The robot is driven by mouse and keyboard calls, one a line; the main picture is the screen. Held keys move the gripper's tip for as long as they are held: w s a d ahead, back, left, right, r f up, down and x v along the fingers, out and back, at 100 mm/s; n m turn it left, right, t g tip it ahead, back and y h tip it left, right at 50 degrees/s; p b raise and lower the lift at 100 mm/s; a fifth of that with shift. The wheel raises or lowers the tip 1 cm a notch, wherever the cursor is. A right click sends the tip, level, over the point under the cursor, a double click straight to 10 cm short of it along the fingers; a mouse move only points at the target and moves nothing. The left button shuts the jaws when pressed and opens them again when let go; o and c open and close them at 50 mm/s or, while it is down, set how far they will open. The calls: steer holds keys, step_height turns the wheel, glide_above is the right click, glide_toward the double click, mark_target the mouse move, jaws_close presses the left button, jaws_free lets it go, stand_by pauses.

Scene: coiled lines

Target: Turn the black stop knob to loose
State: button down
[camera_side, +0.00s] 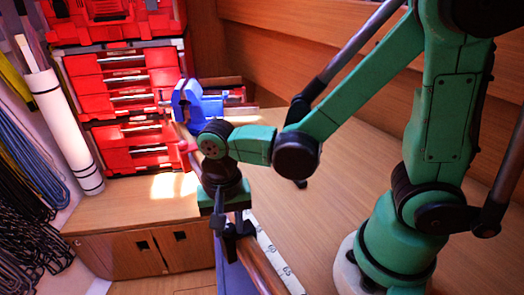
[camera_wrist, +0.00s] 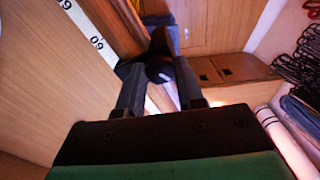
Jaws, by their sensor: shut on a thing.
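My gripper (camera_side: 230,230) points down at the wooden edge of the bench, beside the numbered strip. In the wrist view its two dark fingers (camera_wrist: 158,80) reach forward and close in on a black knob (camera_wrist: 160,58), one finger on each side. The knob sits at the wooden rail (camera_wrist: 124,22), which also shows in the side view (camera_side: 263,270). In the side view the knob is hard to tell apart from the dark fingers. No marking that shows the knob's setting can be read.
A white numbered strip (camera_side: 272,262) lies along the bench top (camera_side: 320,215). A blue vise-like tool (camera_side: 195,103) stands behind my wrist. Red toolboxes (camera_side: 122,80) are stacked at the back left. A white roll (camera_side: 62,130) and coiled lines (camera_side: 30,215) are at the left.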

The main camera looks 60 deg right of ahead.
mark_target(229, 227)
steer(key=n, duration=1.2)
stand_by(0.5)
steer(key=c, duration=0.5)
jaws_free()
steer(key=shift+c, duration=0.2)
steer(key=shift+r, duration=2.85)
